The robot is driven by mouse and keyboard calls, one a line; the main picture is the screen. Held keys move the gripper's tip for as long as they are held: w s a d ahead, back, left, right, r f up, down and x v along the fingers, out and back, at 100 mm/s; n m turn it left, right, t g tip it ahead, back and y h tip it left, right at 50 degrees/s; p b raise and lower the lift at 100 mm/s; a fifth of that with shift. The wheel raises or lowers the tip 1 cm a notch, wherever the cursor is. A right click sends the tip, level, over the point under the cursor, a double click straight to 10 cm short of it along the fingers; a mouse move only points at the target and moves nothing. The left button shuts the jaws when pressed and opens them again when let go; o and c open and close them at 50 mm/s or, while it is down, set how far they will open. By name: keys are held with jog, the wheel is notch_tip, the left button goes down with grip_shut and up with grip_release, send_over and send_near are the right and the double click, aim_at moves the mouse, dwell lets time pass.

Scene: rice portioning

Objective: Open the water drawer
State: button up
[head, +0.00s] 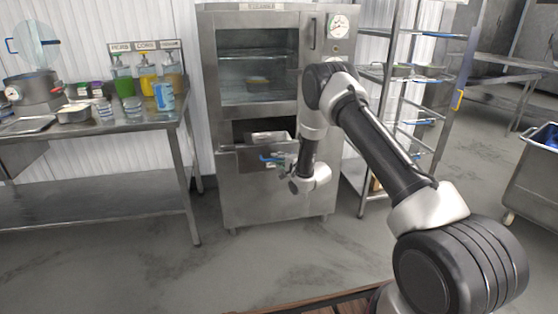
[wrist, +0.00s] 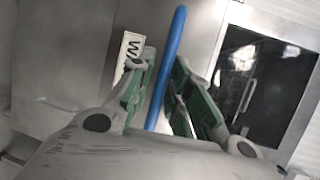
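The water drawer (head: 250,163) is the metal front low in the steel cabinet. It stands partly pulled out, with a dark gap above it and a metal pan (head: 268,137) showing inside. Its blue bar handle (head: 270,158) is on the front; in the wrist view the handle (wrist: 176,45) runs between my finger pads, beside a partly hidden label (wrist: 131,48) beginning "WA". My gripper (head: 289,163) is at the handle in the head view. In the wrist view its green-padded fingers (wrist: 165,85) lie close on both sides of the bar and appear closed on it.
The cabinet's glass door (head: 257,65) is shut above the drawer. A steel table (head: 100,125) with bottles, cups and pans stands left. A wire rack (head: 400,120) stands right of the cabinet, and a steel cart (head: 535,175) at far right. The floor before the cabinet is clear.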

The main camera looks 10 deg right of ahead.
jog(key=v, duration=1.2)
